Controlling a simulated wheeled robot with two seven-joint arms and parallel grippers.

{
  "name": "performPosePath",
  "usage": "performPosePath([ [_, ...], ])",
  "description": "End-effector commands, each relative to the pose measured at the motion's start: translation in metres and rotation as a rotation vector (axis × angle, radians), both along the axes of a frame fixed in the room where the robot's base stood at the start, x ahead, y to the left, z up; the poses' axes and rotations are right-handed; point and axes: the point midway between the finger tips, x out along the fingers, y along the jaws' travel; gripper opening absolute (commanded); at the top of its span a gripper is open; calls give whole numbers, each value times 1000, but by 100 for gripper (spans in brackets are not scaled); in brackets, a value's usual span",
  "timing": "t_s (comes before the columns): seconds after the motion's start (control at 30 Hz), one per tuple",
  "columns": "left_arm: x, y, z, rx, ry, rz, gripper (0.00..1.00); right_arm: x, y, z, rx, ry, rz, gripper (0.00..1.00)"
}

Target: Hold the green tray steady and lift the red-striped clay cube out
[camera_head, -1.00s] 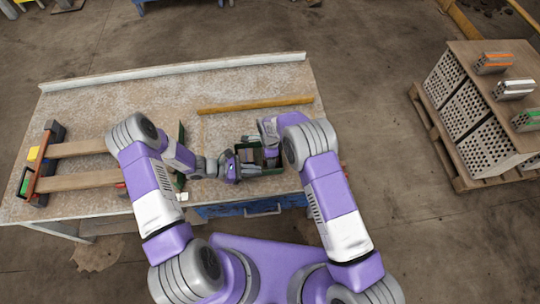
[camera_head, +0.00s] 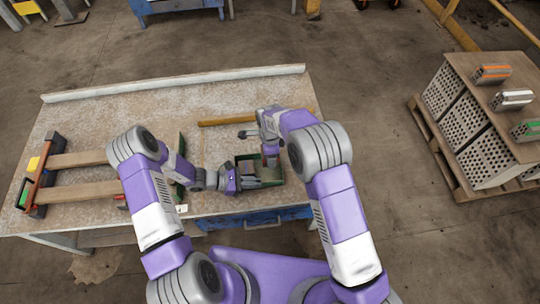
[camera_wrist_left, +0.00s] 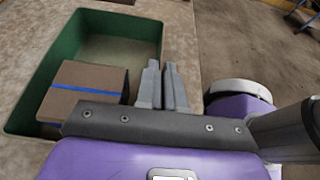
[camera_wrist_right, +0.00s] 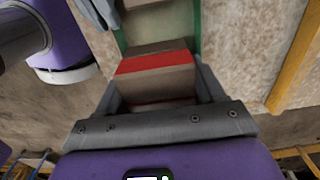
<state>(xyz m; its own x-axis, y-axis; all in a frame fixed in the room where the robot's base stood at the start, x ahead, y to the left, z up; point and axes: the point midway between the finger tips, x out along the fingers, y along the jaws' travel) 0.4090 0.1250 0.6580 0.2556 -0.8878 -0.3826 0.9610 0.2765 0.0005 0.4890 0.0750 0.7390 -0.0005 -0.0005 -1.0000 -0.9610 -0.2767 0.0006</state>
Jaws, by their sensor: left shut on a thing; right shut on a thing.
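The green tray (camera_head: 281,176) sits near the front edge of the table. In the left wrist view, its green wall (camera_wrist_left: 68,35) runs up to my left gripper (camera_wrist_left: 160,80), whose fingers are shut close together on the wall. A brown cube with a blue stripe (camera_wrist_left: 85,90) lies inside the tray. In the right wrist view, the red-striped clay cube (camera_wrist_right: 155,68) is between the fingers of my right gripper (camera_wrist_right: 155,90), which is shut on it. The tray wall (camera_wrist_right: 194,25) shows beyond. In the head view, my left gripper (camera_head: 248,183) is at the tray's left front side and my right gripper (camera_head: 270,160) is over it.
A yellow-brown bar (camera_head: 228,121) lies behind the tray. Two planks (camera_head: 85,180) and a dark rack (camera_head: 40,175) are at the table's left. A pallet with perforated blocks (camera_head: 485,115) stands on the floor at the right. The table's back middle is clear.

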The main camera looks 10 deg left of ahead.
Motion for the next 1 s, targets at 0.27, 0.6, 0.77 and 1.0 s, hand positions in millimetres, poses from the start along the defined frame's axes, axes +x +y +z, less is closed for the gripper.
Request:
performPosePath([
  [0.27, 0, 0, 0, 0, 0, 0, 37, 0, 0, 0, 0, -1, 0, 38],
  [0.6, -1, 4, 2, 0, -1, 2, 37, 0, 0, 0, 0, -1, 0, 38],
  [0.77, -6, 25, 10, 2, -1, 5, 37, 0, 0, 0, 0, -1, 0, 38],
  [1.0, -19, 72, 30, 4, -2, 3, 37, 0, 0, 0, 0, -1, 0, 38],
])
